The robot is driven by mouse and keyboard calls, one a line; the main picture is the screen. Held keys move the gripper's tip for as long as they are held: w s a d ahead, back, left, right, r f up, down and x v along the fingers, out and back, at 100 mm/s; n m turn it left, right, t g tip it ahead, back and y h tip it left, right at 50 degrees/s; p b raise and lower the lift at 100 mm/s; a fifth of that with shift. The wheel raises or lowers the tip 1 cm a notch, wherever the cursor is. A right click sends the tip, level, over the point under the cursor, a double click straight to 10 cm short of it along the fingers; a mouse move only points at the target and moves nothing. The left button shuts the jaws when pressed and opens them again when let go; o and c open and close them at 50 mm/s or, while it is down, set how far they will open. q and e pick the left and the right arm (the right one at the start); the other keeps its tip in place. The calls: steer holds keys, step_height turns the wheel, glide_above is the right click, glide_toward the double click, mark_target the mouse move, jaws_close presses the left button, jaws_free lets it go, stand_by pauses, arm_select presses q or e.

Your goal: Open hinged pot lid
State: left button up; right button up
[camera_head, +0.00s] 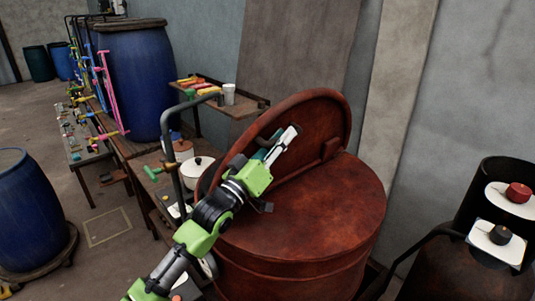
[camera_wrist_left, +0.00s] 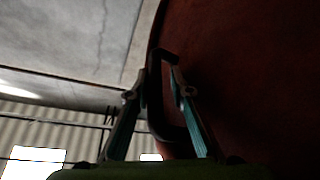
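The pot is a large rust-red vat (camera_head: 300,225) in the middle of the head view. Its round hinged lid (camera_head: 318,118) is tilted up steeply at the back, off the front of the rim. My left gripper (camera_head: 280,145) is in front of the lid face, and my arm hides part of the lid and the vat top. In the left wrist view, a dark loop handle (camera_wrist_left: 154,120) stands beside the dark red curved surface (camera_wrist_left: 250,80). The gripper's teal fingers are apart on either side of the handle's bar; firm contact is not clear. My right gripper is out of view.
A concrete wall (camera_head: 300,50) stands close behind the vat. A shelf (camera_head: 240,107) with a white cup (camera_head: 228,94) is at its back left. Blue barrels (camera_head: 135,75) stand left. A dark stand with a red-knobbed lid (camera_head: 518,192) is at right.

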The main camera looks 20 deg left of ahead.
arm_select(q)
steer(key=v, duration=1.1)
